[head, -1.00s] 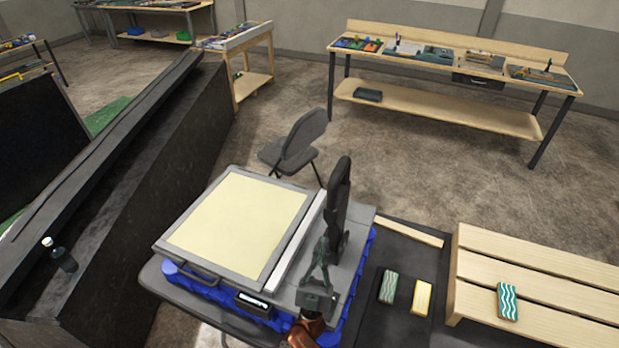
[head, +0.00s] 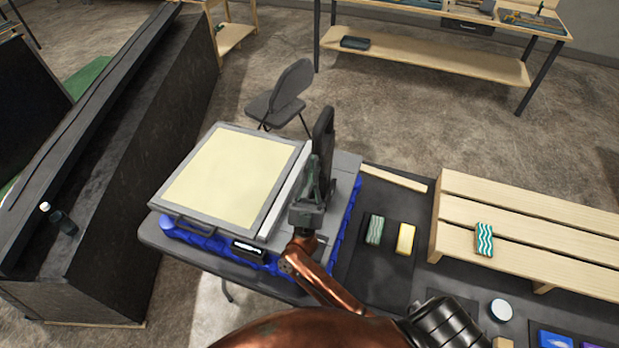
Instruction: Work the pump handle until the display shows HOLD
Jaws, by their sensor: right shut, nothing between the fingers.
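The console (head: 345,175) is a grey unit with a large cream panel (head: 225,175) and blue lower sides. Its small display (head: 248,250) is on the front edge, lit white, with text too small to read. A tall black upright piece (head: 323,135), which looks like the pump handle, stands at the right of the panel. My right gripper (head: 315,168) is shut and empty, just in front of the black piece and overlapping its lower part in the head view. I cannot tell whether they touch. My left gripper is out of view.
Right of the console are a green wavy-patterned block (head: 375,230), a yellow block (head: 405,238) and a slatted wooden rack (head: 560,225) bearing another patterned block (head: 484,239). A chair (head: 285,95) is behind.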

